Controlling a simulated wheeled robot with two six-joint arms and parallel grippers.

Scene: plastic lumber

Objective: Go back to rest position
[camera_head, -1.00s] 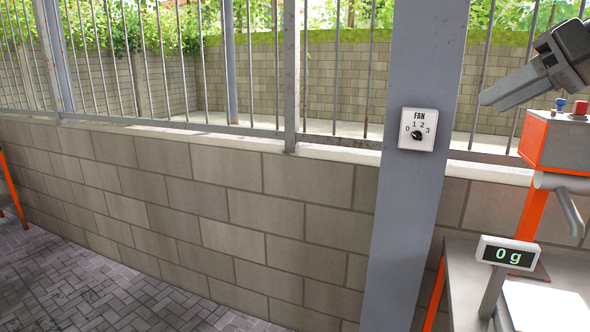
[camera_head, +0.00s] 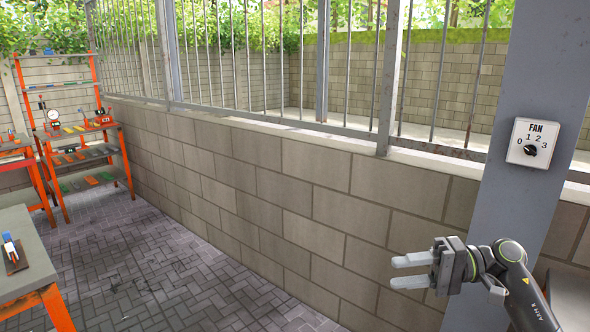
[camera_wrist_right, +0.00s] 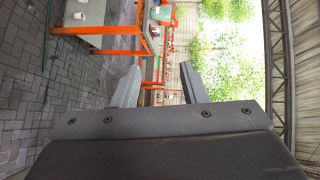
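My right gripper (camera_head: 396,273) is in the lower right of the head view, in front of the block wall, its fingers pointing left. In the right wrist view its two fingers (camera_wrist_right: 157,88) stand apart with nothing between them, so it is open and empty. My left gripper is not in view. The task names no other object.
A grey post with a white FAN dial plate (camera_head: 533,143) stands at right. A block wall (camera_head: 300,205) topped by a railing runs along the area. An orange shelf (camera_head: 75,125) and a grey-topped table (camera_head: 20,255) stand at left. The paved floor (camera_head: 160,270) between is clear.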

